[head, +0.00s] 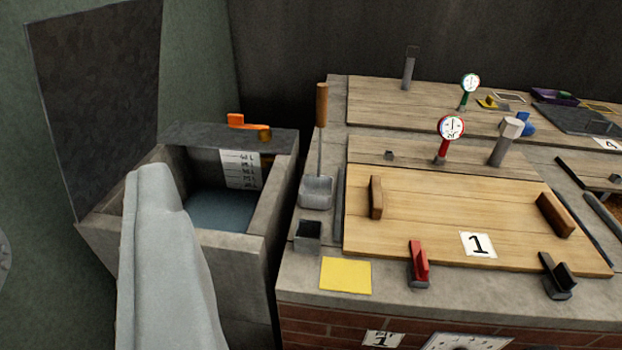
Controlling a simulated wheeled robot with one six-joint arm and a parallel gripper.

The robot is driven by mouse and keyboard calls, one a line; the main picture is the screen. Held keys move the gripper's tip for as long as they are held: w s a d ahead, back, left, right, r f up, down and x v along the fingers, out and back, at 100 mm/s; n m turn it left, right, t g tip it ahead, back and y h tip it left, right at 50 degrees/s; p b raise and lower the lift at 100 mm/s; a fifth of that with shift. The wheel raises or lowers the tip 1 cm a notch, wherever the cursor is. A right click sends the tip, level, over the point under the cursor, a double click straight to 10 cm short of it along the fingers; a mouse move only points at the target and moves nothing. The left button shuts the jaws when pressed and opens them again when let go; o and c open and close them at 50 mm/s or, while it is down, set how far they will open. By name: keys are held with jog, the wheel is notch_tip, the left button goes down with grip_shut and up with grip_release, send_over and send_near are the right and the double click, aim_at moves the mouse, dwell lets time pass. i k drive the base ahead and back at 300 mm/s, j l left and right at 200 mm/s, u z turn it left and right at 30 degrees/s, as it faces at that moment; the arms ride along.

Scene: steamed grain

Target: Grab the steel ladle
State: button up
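What looks like the steel ladle (316,191) stands upright at the left edge of the stone counter. It has a brown wooden handle at the top, a thin steel shaft and a grey, squarish bowl at the bottom. Nothing is gripping it. I cannot tell whether the bowl rests on the counter or in a holder. A long pale grey part of my own arm fills the lower left foreground. No gripper fingers show in the view.
A stone basin (254,250) with water, a raised dark lid (95,95) and an orange tap handle (236,121) stands left of the counter. A small grey square cup (307,236) and a yellow square (346,275) lie before the ladle. A wooden board (450,205) is at right.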

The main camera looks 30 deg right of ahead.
aim_at(315, 192)
jog(key=i+l+z, duration=0.2)
jog(key=i, duration=0.2)
jog(key=i+z, duration=0.15)
jog(key=i, duration=0.25)
